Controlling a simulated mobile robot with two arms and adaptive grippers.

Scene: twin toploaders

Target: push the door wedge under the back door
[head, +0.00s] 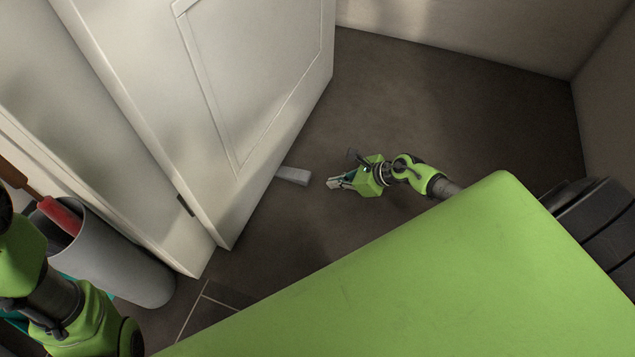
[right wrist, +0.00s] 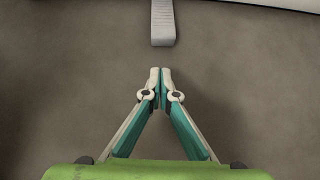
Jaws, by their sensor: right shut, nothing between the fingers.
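The door wedge (head: 293,176) is a grey block lying on the dark floor, with its far end close to the bottom edge of the white door (head: 250,100). The door stands ajar. In the right wrist view the wedge (right wrist: 163,22) lies straight ahead of the fingertips, with a short gap of floor between. My right gripper (head: 331,184) is low over the floor, right of the wedge and pointing at its near end. Its fingertips (right wrist: 160,72) are shut together and empty. My left arm shows at the lower left, but its gripper is out of the picture.
A grey bin (head: 125,265) holding a red-handled thing (head: 60,215) stands at the left, beside the door's hinge side. Walls (head: 480,35) close off the back and right. The floor (head: 440,110) behind my right arm is clear.

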